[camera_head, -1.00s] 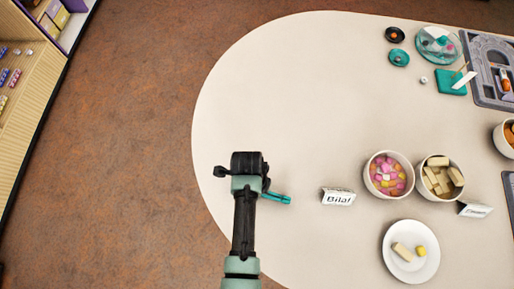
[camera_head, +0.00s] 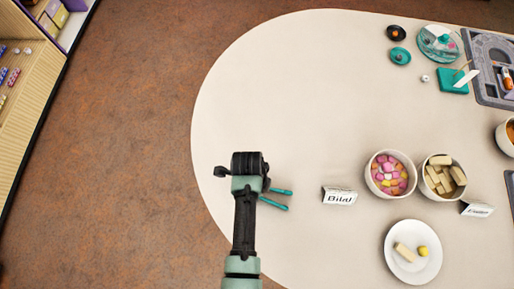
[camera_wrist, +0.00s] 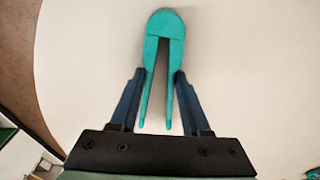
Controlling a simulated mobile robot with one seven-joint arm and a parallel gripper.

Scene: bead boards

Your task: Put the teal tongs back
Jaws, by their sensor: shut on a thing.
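The teal tongs (camera_head: 279,198) show in the head view as two teal prongs sticking out to the right of my gripper (camera_head: 266,178), over the table's left part. In the wrist view my gripper (camera_wrist: 160,76) has its two dark fingers on the outer sides of the tongs (camera_wrist: 166,27). Their rounded joined end points up in the picture and their two prongs point down toward the gripper body. A narrow gap shows between the prongs. My gripper is shut on the tongs. In the head view their joined end is hidden.
A "Bilal" name card (camera_head: 339,196) stands right of my gripper. Beyond are a bowl of pink and orange pieces (camera_head: 372,186), a bowl of pale blocks (camera_head: 428,190) and a white plate (camera_head: 392,262). The upper-left table (camera_head: 270,90) is clear.

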